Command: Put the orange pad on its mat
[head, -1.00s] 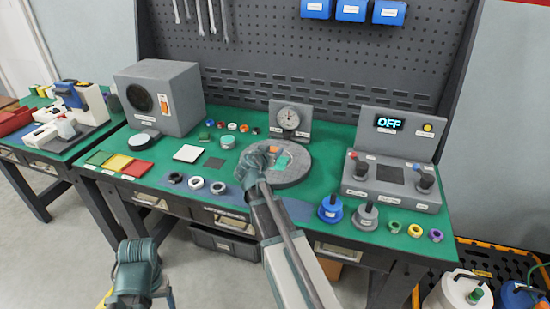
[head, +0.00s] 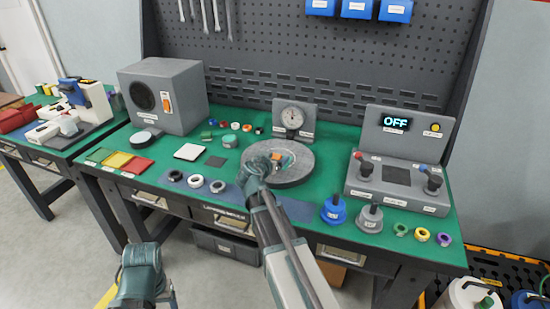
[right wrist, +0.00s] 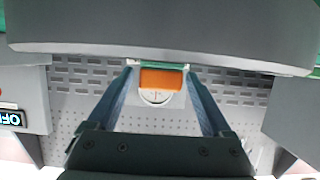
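The orange pad (head: 277,156) is at the middle of the round grey disc (head: 295,178), against a small teal patch (head: 287,160). In the right wrist view, which is upside down, the orange pad (right wrist: 162,78) shows between the two fingers of my right gripper (right wrist: 160,72). A narrow gap shows on each side of it, so the fingers look open around it. In the head view my right gripper (head: 262,165) reaches over the disc's front left part and hides some of it. My left gripper's fingers are not visible.
A dial gauge (head: 292,117) stands behind the disc. A grey control box (head: 398,187) with an OFF display is to the right. Coloured squares, including a red one (head: 137,166), lie left. Several rings and blue (head: 333,212) and grey knobs sit along the front.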

